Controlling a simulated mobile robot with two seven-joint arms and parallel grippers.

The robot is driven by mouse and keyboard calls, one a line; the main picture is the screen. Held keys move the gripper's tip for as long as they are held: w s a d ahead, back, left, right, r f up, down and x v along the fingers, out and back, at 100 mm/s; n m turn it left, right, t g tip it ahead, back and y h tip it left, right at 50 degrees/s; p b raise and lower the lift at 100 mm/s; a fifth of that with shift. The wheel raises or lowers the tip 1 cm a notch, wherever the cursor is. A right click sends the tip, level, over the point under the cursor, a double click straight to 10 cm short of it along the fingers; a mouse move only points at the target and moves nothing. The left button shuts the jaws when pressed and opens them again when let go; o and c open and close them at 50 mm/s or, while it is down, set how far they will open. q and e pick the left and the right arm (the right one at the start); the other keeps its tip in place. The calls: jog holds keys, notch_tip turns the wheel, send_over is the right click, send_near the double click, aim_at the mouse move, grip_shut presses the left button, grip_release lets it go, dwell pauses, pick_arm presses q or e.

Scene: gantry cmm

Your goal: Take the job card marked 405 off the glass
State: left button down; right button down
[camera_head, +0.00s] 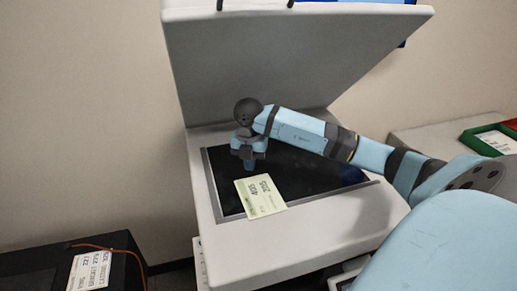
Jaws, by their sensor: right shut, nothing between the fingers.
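A pale yellow-green job card (261,197) lies on the dark glass (312,170) of the open machine, across the glass's near edge. Its print is upside down to me and too small to read surely. My right gripper (249,166) points down over the glass just behind the card's far left corner. It is shut with nothing in it. I cannot tell whether the fingertips touch the glass or the card. My left gripper is out of view.
The machine's raised lid (270,70) stands behind and above my right arm. A dark box with a printed label (90,270) and an orange cord is at lower left. A green-rimmed tray (472,142) with a white card lies on a surface at right.

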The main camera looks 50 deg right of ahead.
aim_at(272, 225)
jog(key=shift+f+b, duration=0.5)
jog(key=shift+f, duration=0.35)
jog(key=shift+s+a+p, duration=0.15)
jog(key=shift+s+a, duration=0.2)
jog(key=shift+s, duration=0.3)
jog(key=shift+s+a+p, duration=0.15)
jog(key=shift+s+a, duration=0.15)
jog(key=shift+s, duration=0.3)
jog(key=shift+s+a+p, duration=0.1)
jog(key=shift+s+a, duration=0.55)
jog(key=shift+s, duration=0.55)
jog(key=shift+s+a+p, duration=0.1)
jog(key=shift+s+a, duration=0.6)
jog(key=shift+s, duration=0.55)
jog(key=shift+s+a+p, duration=0.1)
jog(key=shift+s+a, duration=0.55)
jog(key=shift+s, duration=0.55)
jog(key=shift+s+a, duration=0.7)
jog(key=shift+s, duration=0.55)
jog(key=shift+s+a, duration=0.7)
jog(key=shift+s, duration=0.5)
jog(key=shift+s+a, duration=0.7)
jog(key=shift+s, duration=0.55)
jog(key=shift+r, duration=0.1)
jog(key=shift+r+p, duration=1.35)
jog(key=shift+r, duration=1.6)
